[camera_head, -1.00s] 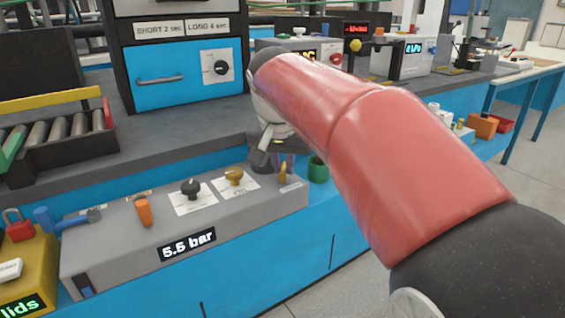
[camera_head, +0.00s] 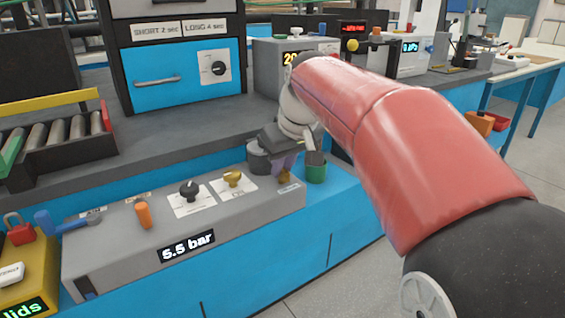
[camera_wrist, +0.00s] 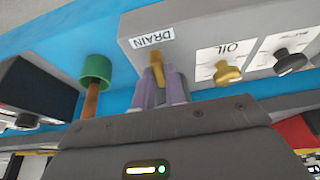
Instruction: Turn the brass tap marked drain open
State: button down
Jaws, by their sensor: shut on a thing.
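The brass drain tap (camera_wrist: 156,65) shows in the wrist view beside the label DRAIN, on the end of a grey panel box (camera_head: 120,254). My gripper (camera_wrist: 160,84) has its purple-grey fingers shut on the tap, one finger on each side.
A brass OIL knob (camera_head: 233,179) and a black knob (camera_head: 189,187) stand on the box left of my gripper. An orange lever (camera_head: 143,215) is further left. A green cup-like part (camera_head: 316,168) is close right of my gripper. A pressure display (camera_head: 187,246) reads 5.5 bar.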

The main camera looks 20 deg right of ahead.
dwell(0.4)
jog(key=c, duration=1.4)
grip_release()
jog(key=shift+c, duration=0.2)
jog(key=v, duration=0.7)
jog(key=shift+r+p, duration=0.4)
jog(key=shift+s+d, duration=0.1)
jog(key=shift+s, duration=0.05)
